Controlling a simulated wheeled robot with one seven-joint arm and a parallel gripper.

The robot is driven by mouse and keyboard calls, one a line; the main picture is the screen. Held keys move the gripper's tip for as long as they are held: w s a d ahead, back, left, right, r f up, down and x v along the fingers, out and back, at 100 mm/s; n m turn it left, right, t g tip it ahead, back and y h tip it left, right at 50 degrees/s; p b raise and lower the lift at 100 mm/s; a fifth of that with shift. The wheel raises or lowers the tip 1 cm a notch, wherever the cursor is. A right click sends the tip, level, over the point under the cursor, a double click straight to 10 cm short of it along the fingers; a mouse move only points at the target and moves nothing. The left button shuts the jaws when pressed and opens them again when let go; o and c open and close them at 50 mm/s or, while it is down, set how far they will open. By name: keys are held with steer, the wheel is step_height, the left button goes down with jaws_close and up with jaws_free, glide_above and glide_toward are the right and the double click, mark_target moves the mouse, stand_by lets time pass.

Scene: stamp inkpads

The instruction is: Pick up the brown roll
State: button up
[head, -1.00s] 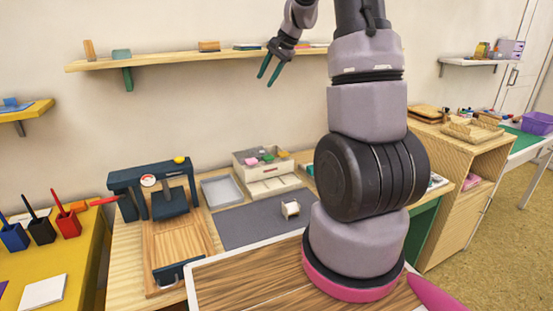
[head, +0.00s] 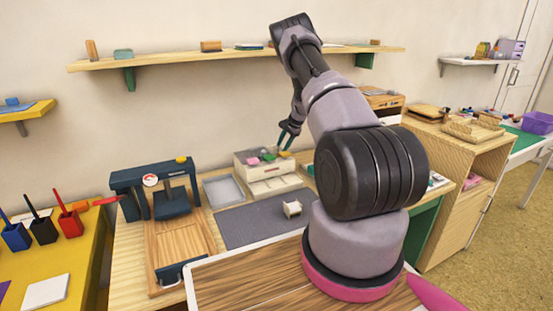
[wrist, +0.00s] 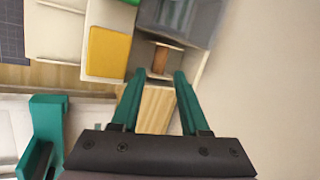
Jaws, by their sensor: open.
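My gripper (head: 287,142) is open and empty, with teal fingers, just above and behind the white drawer box in the head view. In the wrist view its fingers (wrist: 154,80) point toward a small brown roll (wrist: 160,59) with wider, paler ends. The roll lies beyond the fingertips, between them in the picture, and no contact shows. It sits by a grey surface. I cannot make out this brown roll in the head view. A cream roll (head: 292,208) lies on the dark mat (head: 245,226) there.
The white drawer box (head: 270,187) holds coloured pads; a yellow pad (wrist: 109,50) shows close in the wrist view. A grey tray (head: 223,190) and a dark press (head: 165,200) stand to its left. The wall shelf (head: 200,58) is above my gripper.

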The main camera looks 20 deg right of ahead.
mark_target(278, 156)
steer(key=x, duration=0.6)
steer(key=shift+f, duration=0.2)
jaws_close()
